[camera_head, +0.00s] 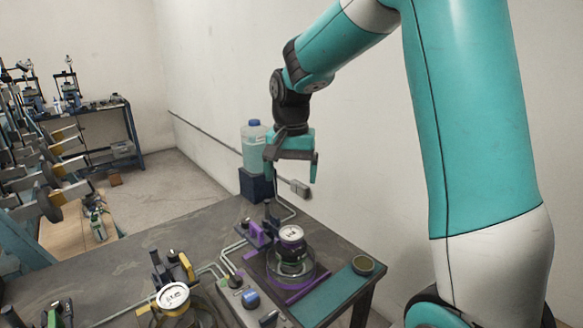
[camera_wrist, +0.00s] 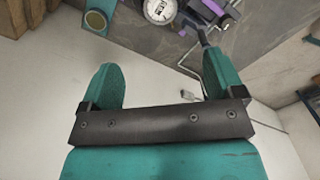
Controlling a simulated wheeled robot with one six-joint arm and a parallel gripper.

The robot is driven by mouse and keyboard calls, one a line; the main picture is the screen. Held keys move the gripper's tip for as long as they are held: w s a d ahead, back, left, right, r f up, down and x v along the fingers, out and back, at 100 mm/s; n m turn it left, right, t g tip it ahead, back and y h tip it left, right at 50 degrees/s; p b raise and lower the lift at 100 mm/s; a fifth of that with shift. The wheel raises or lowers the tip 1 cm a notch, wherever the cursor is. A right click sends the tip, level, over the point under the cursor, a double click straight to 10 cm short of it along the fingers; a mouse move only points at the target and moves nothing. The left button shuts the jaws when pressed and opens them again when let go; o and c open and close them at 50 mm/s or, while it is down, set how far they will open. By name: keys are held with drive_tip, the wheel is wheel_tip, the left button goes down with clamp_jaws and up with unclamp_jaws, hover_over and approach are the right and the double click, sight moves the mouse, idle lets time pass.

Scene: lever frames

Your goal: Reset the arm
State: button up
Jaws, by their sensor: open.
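My gripper (camera_head: 291,172) hangs above the far end of the dark table (camera_head: 190,232) in the head view, fingers pointing down. It is open and empty. My teal and white arm reaches in from the upper right. In the wrist view my gripper (camera_wrist: 160,82) shows its two teal fingers spread apart, with nothing between them. Past the fingers are the pale wall, the table edge and a round white dial gauge (camera_wrist: 160,10).
A clear bottle with a blue cap (camera_head: 254,148) stands on a dark blue block behind my gripper. Gauge fixtures with a purple frame (camera_head: 262,236) and a yellow one (camera_head: 187,266) stand on the table. A small round tin (camera_head: 363,265) lies on a teal mat (camera_head: 330,296).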

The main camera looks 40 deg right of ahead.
wheel_tip(320, 180, up, 2)
drive_tip(key=shift+r, duration=0.1)
idle(0.5)
